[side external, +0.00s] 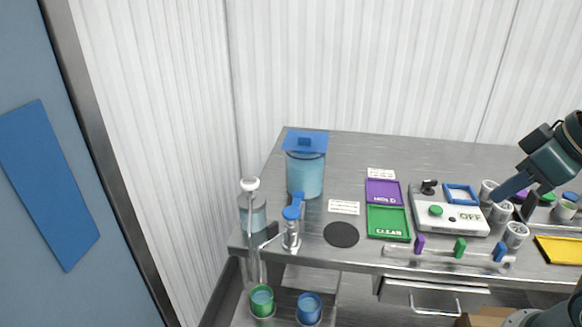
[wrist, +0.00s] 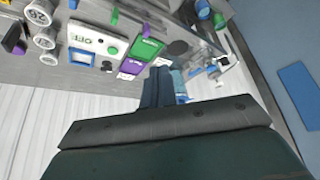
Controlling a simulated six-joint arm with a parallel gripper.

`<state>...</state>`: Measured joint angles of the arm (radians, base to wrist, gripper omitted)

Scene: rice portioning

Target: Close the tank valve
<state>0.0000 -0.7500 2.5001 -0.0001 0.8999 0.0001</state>
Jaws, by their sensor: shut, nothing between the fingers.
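A clear tank (side external: 305,175) with light-blue contents and a blue lid stands at the left part of the steel table. In front of it stands a silver tap-like valve (side external: 291,236) with a blue cap and a blue lever (side external: 298,199). The lever appears to point back toward the tank, though its exact setting is hard to read.
A pump bottle (side external: 252,212) stands left of the valve. A dark round pad (side external: 341,235), purple HOLD tray (side external: 383,192), green CLEAN tray (side external: 388,222) and OFF control box (side external: 449,211) lie between valve and gripper. Green and blue cups (side external: 309,308) stand on a lower shelf.

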